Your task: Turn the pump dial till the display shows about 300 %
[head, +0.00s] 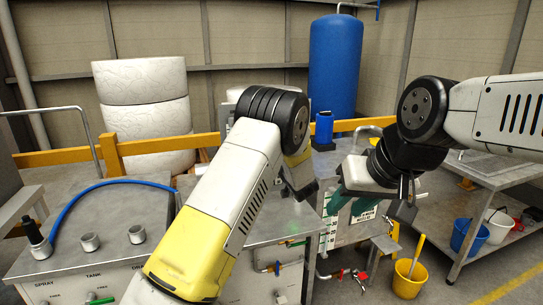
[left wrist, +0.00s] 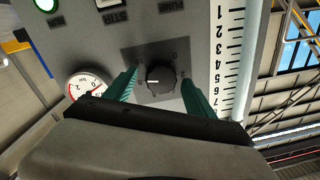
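In the left wrist view a round black dial (left wrist: 161,80) with a white pointer line sits on a dark square plate with small numbers. The pointer points to the left of the picture. The two green fingers of my left gripper (left wrist: 161,86) stand open on either side of the dial, with a small gap visible at the left finger; contact at the right finger is unclear. In the head view my left gripper is hidden behind its arm. My right gripper (head: 350,208) hangs with its green fingers apart in front of the grey machine; it appears empty. No readable display shows.
A round gauge (left wrist: 88,84) and a numbered scale strip (left wrist: 231,50) flank the dial. A green lit button (left wrist: 46,5) is at the top left. The grey bench (head: 115,210) carries a blue hose (head: 100,187). A yellow bucket (head: 408,277) stands on the floor.

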